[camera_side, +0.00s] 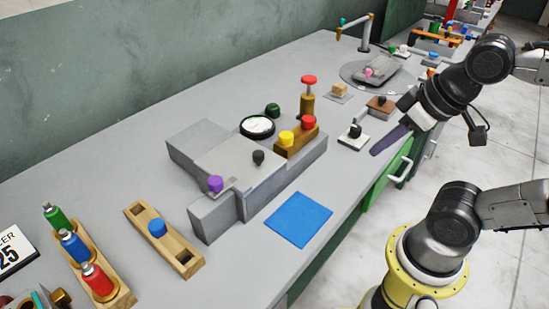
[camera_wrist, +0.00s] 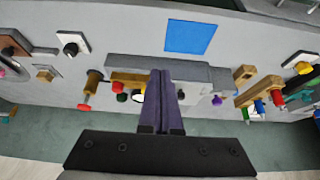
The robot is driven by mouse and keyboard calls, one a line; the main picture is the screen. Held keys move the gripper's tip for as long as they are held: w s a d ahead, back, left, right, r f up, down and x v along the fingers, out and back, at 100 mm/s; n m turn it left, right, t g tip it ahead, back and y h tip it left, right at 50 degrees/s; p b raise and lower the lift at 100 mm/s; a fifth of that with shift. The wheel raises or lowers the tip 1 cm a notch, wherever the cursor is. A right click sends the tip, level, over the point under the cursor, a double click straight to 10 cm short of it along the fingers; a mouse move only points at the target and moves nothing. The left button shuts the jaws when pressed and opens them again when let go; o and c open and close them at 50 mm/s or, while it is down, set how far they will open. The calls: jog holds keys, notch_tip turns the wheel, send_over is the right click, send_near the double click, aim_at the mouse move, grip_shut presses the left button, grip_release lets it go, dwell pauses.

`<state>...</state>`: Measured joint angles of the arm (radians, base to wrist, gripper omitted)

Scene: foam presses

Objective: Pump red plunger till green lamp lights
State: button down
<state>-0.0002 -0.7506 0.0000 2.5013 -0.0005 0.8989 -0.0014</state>
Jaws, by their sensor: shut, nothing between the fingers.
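A tall brass cylinder carries a red-topped plunger (camera_side: 309,81), raised on a stem at the back of the grey press; it also shows in the wrist view (camera_wrist: 84,107). A second red knob (camera_side: 308,122) sits beside a yellow knob (camera_side: 287,138) on a brown block. A dark green dome (camera_side: 272,110), which looks like the lamp and appears unlit, stands behind the round gauge (camera_side: 257,126). My gripper (camera_side: 375,151), with purple fingers, is shut and empty, right of the press and apart from the plunger. Its fingers also show in the wrist view (camera_wrist: 161,74).
A black-knobbed switch on a white plate (camera_side: 352,138) stands close to my fingers. A blue mat (camera_side: 298,219) lies in front of the press. A wall runs behind the bench.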

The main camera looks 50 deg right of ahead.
jog(key=w+r+n, duration=0.2)
jog(key=w+r, duration=0.5)
jog(key=r, duration=0.4)
jog(key=w+d+r, duration=0.6)
jog(key=w+r, duration=0.1)
jog(key=w, duration=0.4)
jog(key=w+d+g, duration=0.1)
jog(key=w+d, duration=0.8)
jog(key=w+d+f+m+g, duration=0.1)
jog(key=w+d+f+m, duration=0.1)
jog(key=d+f, duration=0.6)
jog(key=w+d, duration=0.1)
jog(key=d, duration=0.2)
jog(key=shift+f, duration=0.25)
jog(key=shift+f, duration=0.1)
